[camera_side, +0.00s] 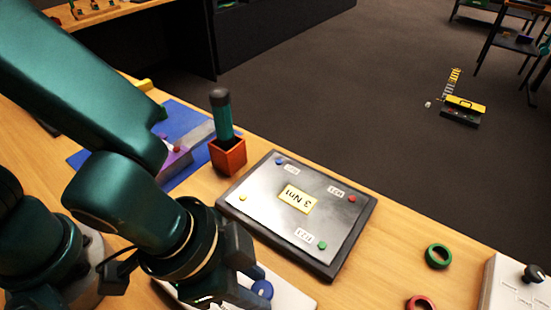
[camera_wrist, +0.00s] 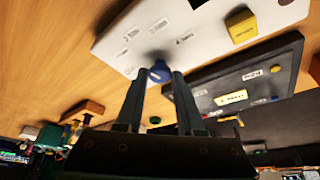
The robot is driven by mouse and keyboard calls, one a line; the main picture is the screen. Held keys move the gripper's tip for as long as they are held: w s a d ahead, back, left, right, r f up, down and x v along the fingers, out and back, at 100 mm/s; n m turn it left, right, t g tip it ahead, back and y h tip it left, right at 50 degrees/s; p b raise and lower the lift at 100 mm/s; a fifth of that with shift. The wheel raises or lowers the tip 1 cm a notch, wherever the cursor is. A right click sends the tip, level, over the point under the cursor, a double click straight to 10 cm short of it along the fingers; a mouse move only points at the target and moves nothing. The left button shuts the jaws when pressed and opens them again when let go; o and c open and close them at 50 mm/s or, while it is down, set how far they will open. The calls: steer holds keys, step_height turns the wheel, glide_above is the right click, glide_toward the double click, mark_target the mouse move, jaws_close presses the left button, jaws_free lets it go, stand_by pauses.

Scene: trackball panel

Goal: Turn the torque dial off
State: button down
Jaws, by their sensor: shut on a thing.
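A blue round knob (camera_wrist: 160,72) stands on a white panel (camera_wrist: 120,40) with small labels around it, too small to read. The knob also shows in the side view (camera_side: 262,289), at the bottom beside my gripper (camera_side: 248,284). In the wrist view my gripper (camera_wrist: 161,78) has one finger on each side of the knob and is shut on it. The panel is mostly hidden behind my gripper in the side view. A black knob (camera_side: 535,272) sits on another white panel (camera_side: 503,285) at the far right. No readable label shows which knob is the torque dial.
Green (camera_side: 438,256) and red (camera_side: 420,303) rings lie right. A yellow block (camera_wrist: 241,30) is near the blue knob.

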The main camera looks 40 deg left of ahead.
steer(key=shift+d+n+t+y, duration=0.1)
steer(key=shift+n+t+y, duration=0.2)
steer(key=shift+n, duration=1.2)
steer(key=c, duration=0.5)
jaws_free()
steer(key=shift+s+r, duration=0.1)
steer(key=shift+r, duration=0.05)
steer(key=r, duration=0.6)
steer(key=s+r, duration=0.1)
steer(key=r, duration=0.2)
steer(key=shift+a+r, duration=0.3)
steer(key=shift+c, duration=0.2)
